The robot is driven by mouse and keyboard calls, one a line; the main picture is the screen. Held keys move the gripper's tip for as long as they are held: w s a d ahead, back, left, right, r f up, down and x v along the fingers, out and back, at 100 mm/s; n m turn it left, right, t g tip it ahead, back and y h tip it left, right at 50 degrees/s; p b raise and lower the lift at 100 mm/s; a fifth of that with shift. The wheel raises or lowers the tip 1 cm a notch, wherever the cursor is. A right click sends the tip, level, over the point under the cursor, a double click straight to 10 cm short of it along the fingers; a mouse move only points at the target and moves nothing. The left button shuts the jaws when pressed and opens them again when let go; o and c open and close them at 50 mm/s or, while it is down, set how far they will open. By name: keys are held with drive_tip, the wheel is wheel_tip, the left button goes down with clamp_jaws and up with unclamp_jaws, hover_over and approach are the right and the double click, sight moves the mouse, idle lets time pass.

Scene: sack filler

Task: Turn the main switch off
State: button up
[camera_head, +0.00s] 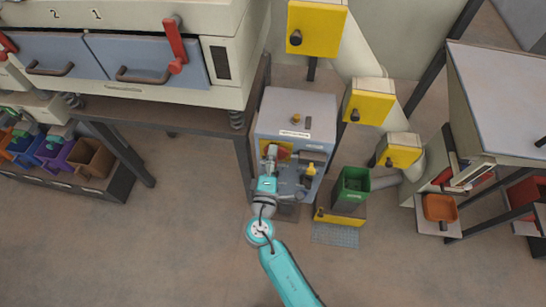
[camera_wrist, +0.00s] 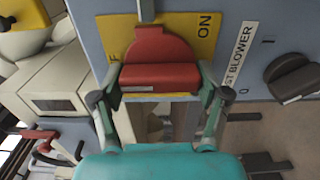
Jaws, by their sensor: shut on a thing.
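The main switch is a red rotary handle (camera_wrist: 160,45) on a yellow plate (camera_wrist: 203,32) on the front of a blue-grey cabinet (camera_head: 296,108). In the wrist view, "ON" is printed on the plate right of the handle. An "F" shows at its left, the rest of that word hidden. The thick red grip bar lies crosswise between my fingers. My gripper (camera_wrist: 160,78) is shut on this bar, one finger at each end. In the head view my gripper (camera_head: 270,160) covers much of the switch against the yellow plate.
A dark knob (camera_wrist: 292,77) beside the label "ST BLOWER" sits right of the switch. A yellow-topped part (camera_head: 310,170) juts from the cabinet front. A green bin (camera_head: 352,184) stands to the right. The machine with red levers (camera_head: 175,45) is at left. Floor in front is clear.

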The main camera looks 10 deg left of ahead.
drive_tip(key=o, duration=1.2)
drive_tip(key=shift+c, duration=0.2)
drive_tip(key=shift+s, duration=0.1)
drive_tip(key=s, duration=1.1)
drive_tip(key=shift+s+a, duration=0.25)
drive_tip(key=shift+s, duration=0.15)
